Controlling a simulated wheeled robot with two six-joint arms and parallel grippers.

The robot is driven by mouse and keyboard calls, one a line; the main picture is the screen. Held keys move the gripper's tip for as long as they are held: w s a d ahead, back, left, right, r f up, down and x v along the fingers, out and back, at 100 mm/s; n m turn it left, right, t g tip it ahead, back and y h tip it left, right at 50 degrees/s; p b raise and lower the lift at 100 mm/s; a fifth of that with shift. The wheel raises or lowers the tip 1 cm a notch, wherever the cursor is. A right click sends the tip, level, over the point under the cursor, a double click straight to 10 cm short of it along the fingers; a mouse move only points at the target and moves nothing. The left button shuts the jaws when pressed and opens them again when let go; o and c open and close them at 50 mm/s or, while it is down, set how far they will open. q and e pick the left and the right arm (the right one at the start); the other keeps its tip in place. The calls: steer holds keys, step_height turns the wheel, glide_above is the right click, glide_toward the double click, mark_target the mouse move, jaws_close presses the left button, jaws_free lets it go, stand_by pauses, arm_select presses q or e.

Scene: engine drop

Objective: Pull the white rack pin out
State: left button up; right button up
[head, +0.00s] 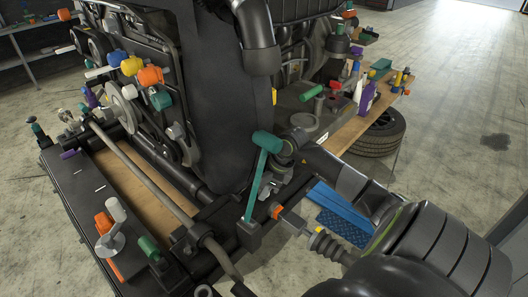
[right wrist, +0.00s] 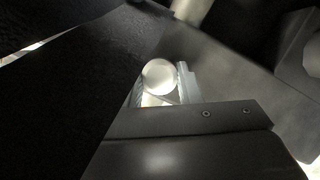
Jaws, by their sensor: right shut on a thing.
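In the right wrist view, a white round knob, the visible end of the white rack pin (right wrist: 159,75), sits between the two light grey fingers of my right gripper (right wrist: 162,92). The gripper is shut on it. The pin's shaft is hidden, so I cannot tell how deep it sits. In the head view my right arm reaches in from the lower right, and my right gripper (head: 270,187) is low beside the teal T-handled lever (head: 257,183), partly hidden. I cannot make out the held pin there. My left gripper is not in view.
The dark engine (head: 215,110) stands behind the lever. A tyre (head: 380,135) lies farther back; open floor is at the right.

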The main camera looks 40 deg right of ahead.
steer(key=shift+r+p, duration=0.5)
steer(key=shift+r, duration=0.6)
steer(key=o, duration=1.1)
steer(key=shift+c, duration=0.2)
steer(key=b+v, duration=0.4)
steer(key=v, duration=1.3)
steer(key=shift+s+d+r, duration=0.1)
steer(key=shift+d+r, duration=0.05)
